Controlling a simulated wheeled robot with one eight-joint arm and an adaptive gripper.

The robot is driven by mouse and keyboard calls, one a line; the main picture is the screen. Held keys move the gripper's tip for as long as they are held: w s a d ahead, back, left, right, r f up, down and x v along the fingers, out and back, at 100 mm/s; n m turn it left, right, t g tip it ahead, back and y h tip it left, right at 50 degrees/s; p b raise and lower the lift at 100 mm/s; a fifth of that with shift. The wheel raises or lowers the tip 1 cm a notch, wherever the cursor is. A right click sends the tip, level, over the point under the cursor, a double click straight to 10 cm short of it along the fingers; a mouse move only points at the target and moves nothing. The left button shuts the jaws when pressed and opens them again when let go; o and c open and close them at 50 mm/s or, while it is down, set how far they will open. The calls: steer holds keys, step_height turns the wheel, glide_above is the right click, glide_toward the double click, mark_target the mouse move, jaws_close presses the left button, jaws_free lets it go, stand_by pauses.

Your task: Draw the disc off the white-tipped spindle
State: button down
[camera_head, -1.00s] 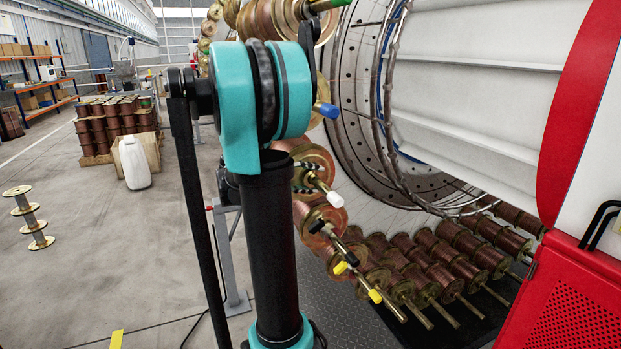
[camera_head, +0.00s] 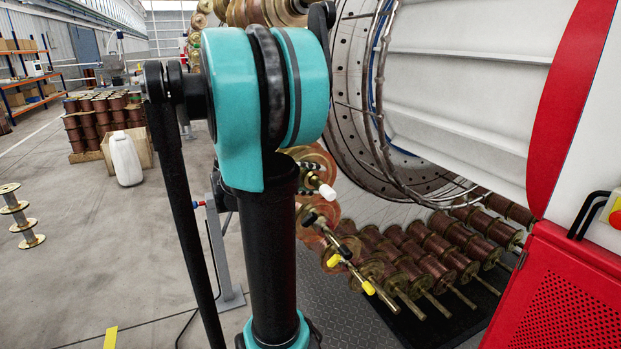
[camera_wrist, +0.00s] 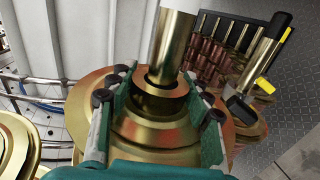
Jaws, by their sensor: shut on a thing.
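The white-tipped spindle (camera_head: 327,191) points out from the carousel, just right of my arm in the head view. A brass disc (camera_wrist: 172,105) with a raised collar sits around this shaft. My gripper (camera_wrist: 161,104) is shut on the disc, with a green-padded finger on each side. Wider brass and copper rims show behind the fingers. In the head view my arm hides most of the gripper and disc.
A black-tipped spindle (camera_wrist: 262,50) lies close on the right in the wrist view. Yellow-tipped spindles (camera_head: 368,288) stand lower on the carousel. Copper spools (camera_head: 432,255) line its underside. A red cabinet (camera_head: 545,290) stands at the right.

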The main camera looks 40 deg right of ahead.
mark_target(324, 194)
steer(key=shift+s+a, duration=0.1)
steer(key=shift+s, duration=0.3)
steer(key=shift+s+a, duration=0.35)
steer(key=shift+s, duration=1.1)
steer(key=shift+s+a, duration=0.35)
steer(key=shift+s, duration=1.15)
steer(key=shift+s+a, duration=0.35)
steer(key=shift+s, duration=1.1)
steer(key=shift+s, duration=0.1)
steer(key=s+a, duration=0.1)
steer(key=s, duration=0.5)
steer(key=shift+s+a, duration=0.15)
steer(key=shift+a, duration=0.15)
steer(key=w+a, duration=0.2)
steer(key=a, duration=0.9)
steer(key=shift+w+a, duration=0.3)
steer(key=shift+w, duration=0.1)
